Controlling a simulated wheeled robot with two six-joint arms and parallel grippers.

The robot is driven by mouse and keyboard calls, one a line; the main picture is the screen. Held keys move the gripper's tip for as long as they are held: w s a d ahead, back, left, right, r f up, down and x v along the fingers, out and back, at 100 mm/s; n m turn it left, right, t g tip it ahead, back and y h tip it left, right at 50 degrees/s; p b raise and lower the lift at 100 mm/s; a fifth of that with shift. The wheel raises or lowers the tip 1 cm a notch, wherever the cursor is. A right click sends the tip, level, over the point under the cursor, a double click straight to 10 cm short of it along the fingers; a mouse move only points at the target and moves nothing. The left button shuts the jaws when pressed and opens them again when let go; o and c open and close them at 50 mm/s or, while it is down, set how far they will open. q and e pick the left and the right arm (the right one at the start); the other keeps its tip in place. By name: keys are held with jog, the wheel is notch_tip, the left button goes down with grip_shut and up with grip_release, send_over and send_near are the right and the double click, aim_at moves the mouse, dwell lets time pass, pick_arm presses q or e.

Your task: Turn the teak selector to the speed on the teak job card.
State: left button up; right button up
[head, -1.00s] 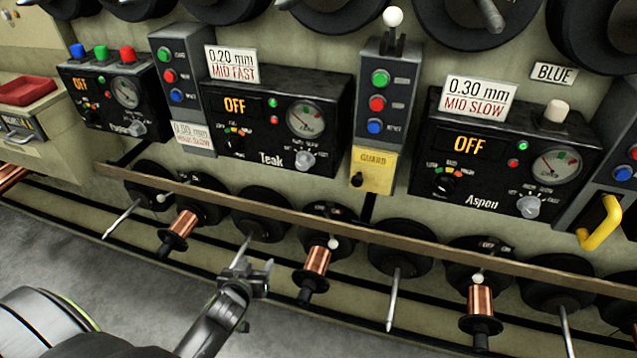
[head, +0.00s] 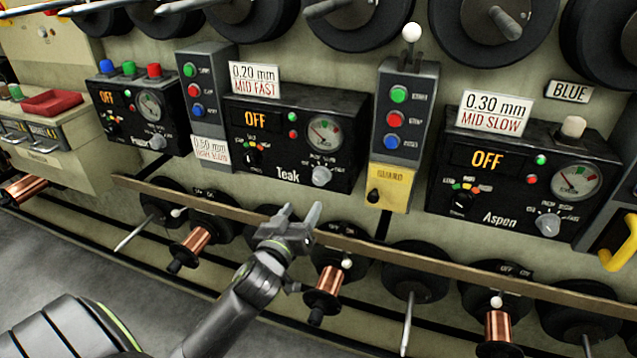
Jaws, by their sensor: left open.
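The teak panel (head: 292,142) is a black box with an orange OFF display, a gauge and two knobs. Its grey selector knob (head: 321,176) sits at the lower right under a small printed scale. The black knob (head: 250,158) at lower left has coloured marks. The teak job card (head: 255,79) above the panel reads 0.20 mm, MID FAST. My left gripper (head: 300,215) is open and empty, below the panel in the picture, its fingers pointing up in front of the wooden rail. My right gripper is not in view.
The Aspen panel (head: 525,180) with a MID SLOW card stands to the right. A grey button column (head: 407,115) with a yellow guard box (head: 390,187) stands between. A wooden rail (head: 400,247) runs below the panels, with copper spools (head: 328,280) beneath it.

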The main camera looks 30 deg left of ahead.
aim_at(318, 182)
pick_arm(q)
jog(key=x, duration=0.9)
jog(key=shift+w, duration=0.35)
jog(key=shift+x, duration=0.9)
jog(key=shift+c, duration=0.5)
jog(key=c, duration=0.9)
